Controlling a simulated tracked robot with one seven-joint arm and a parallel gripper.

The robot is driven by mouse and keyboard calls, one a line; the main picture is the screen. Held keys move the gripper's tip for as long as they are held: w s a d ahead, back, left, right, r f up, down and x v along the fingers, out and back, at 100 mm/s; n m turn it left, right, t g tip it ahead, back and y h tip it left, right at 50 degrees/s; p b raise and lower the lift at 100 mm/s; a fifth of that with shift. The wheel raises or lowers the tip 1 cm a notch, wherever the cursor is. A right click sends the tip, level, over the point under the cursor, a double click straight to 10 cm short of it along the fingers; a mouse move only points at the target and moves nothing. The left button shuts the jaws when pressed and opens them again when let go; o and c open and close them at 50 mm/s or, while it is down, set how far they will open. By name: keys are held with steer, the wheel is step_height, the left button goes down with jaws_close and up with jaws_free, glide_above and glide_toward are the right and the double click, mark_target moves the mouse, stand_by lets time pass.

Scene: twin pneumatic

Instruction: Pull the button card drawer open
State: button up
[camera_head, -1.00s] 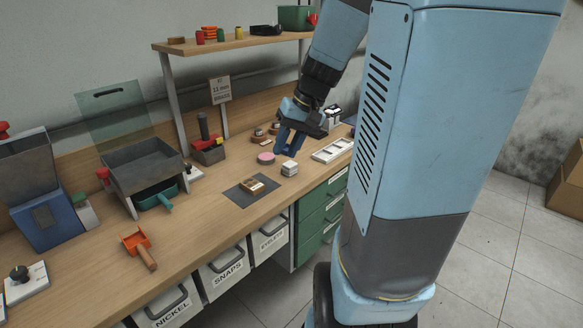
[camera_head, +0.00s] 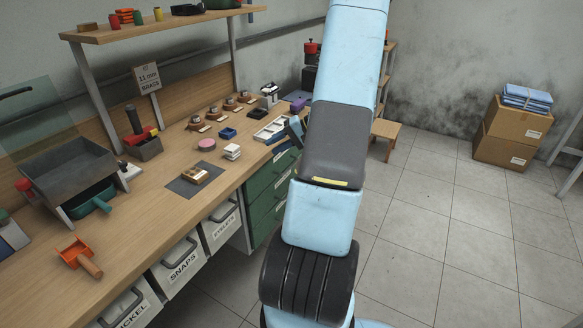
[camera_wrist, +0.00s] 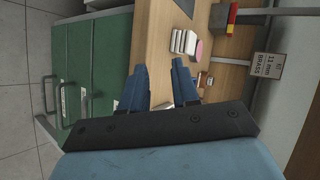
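The green drawer unit (camera_head: 268,182) stands under the right end of the wooden bench, partly hidden behind my arm. Its drawers look shut. In the wrist view the green drawer fronts (camera_wrist: 82,55) are on the left, with grey bar handles and white labels. I cannot read the labels, so I cannot tell which is the button card drawer. My gripper (camera_wrist: 160,78) is open and empty, over the bench edge beside the drawers and apart from the handles. In the head view it is mostly hidden behind my arm; a bit of blue shows (camera_head: 296,128).
On the bench (camera_head: 150,215) are a white tray (camera_head: 268,132), a white block stack (camera_head: 232,152), a pink disc (camera_head: 206,144) and a dark mat (camera_head: 184,188). White bins (camera_head: 180,265) hang under it. A stool (camera_head: 386,130) stands behind.

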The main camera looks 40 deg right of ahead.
steer(key=s+d+f+m+t+h, duration=0.2)
steer(key=s+d+f+m+t, duration=0.15)
steer(key=d+f, duration=0.45)
steer(key=s+d+f+m+t+h, duration=0.2)
steer(key=s+d+f+m+t, duration=0.15)
steer(key=d+f, duration=0.5)
steer(key=shift+n, duration=0.3)
steer(key=x, duration=0.9)
steer(key=r+x, duration=0.1)
steer(key=x, duration=0.4)
steer(key=shift+w+d, duration=0.2)
steer(key=shift+w, duration=0.2)
steer(key=shift+c, duration=0.3)
jaws_close()
steer(key=shift+s, duration=0.1)
